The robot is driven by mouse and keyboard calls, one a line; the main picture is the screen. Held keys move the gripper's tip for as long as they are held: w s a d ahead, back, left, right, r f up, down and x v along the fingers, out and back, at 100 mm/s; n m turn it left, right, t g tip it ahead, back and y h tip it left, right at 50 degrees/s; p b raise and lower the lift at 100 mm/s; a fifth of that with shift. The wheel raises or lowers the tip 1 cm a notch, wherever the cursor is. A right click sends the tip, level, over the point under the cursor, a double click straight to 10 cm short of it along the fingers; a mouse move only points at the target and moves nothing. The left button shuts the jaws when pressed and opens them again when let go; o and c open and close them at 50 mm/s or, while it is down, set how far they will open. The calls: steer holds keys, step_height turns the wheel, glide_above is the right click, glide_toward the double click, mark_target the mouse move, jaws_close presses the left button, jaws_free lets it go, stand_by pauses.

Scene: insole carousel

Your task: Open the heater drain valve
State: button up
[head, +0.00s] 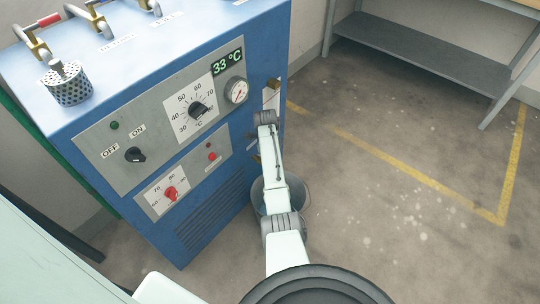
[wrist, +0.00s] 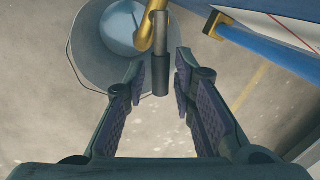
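The blue heater cabinet (head: 205,215) stands at left in the head view, its display reading 33 °C. In the wrist view a drain valve shows a curved brass spout (wrist: 146,38) and a grey lever with a dark sleeve (wrist: 161,82). My gripper (wrist: 161,62) is open, with one finger on each side of the lever. Gaps show between the pads and the lever, so it is not gripped. In the head view my arm reaches along the cabinet's right side, and the valve and fingers are hidden there.
A bucket (wrist: 82,62) with bluish liquid or a bluish bottom stands on the floor below the spout. A blue bar or pipe (wrist: 255,50) with a brass end lies right of the fingers. A grey shelf (head: 425,55) stands at the back right. The floor between is clear, with yellow lines.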

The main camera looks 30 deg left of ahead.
steer(key=shift+o, duration=0.8)
steer(key=shift+r, duration=0.1)
steer(key=shift+a+r, duration=0.1)
steer(key=shift+r, duration=0.2)
step_height(320, 180, up, 11)
steer(key=s, duration=0.2)
steer(key=shift+s+d, duration=0.15)
steer(key=shift+d, duration=0.1)
steer(key=shift+c, duration=0.2)
